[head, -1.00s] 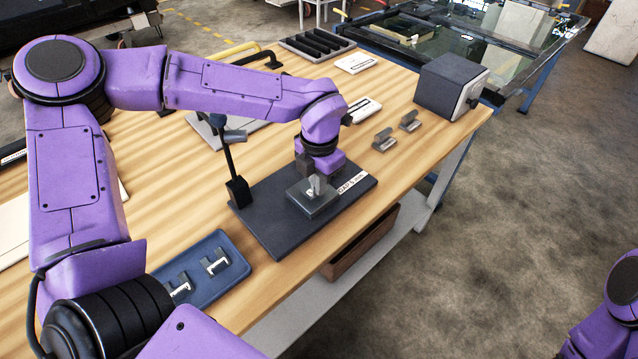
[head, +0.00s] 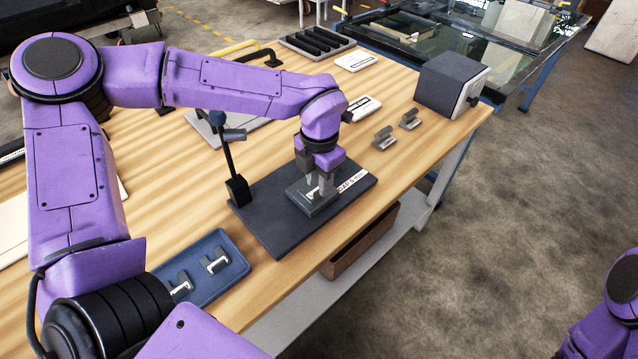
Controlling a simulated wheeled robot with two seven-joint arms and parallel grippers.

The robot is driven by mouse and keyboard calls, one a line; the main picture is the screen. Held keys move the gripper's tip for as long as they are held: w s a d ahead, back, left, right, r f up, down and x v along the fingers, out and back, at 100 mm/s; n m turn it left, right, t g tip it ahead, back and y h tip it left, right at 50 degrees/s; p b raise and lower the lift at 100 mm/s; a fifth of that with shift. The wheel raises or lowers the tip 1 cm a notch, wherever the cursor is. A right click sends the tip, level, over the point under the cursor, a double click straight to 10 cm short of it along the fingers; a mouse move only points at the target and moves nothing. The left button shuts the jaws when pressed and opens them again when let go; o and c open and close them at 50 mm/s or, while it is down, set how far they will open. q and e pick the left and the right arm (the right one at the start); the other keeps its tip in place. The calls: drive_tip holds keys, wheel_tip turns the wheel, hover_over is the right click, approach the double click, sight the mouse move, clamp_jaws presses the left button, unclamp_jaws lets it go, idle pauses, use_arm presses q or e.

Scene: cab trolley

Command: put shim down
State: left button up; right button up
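My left gripper (head: 318,187) points down over the small grey block (head: 318,209) on the dark fixture plate (head: 275,232). Its two fingers show apart, with a gap between them. A small bright metal piece, seemingly the shim (head: 311,191), shows at the fingertips on top of the block; it is partly hidden and too small to see whether a finger touches it. Two similar pale metal pieces lie in the blue tray (head: 236,277), one of them partly behind my arm. My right gripper is out of view.
A thin dark post with a lamp-like head (head: 232,160) stands at the plate's left side. A label (head: 352,181) lies on the plate. Two grey brackets (head: 384,138) and a dark box (head: 450,86) stand farther right. Bare wood lies between plate and brackets.

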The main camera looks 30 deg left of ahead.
use_arm(q)
wheel_tip(320, 180, up, 10)
drive_tip(key=shift+r, duration=0.25)
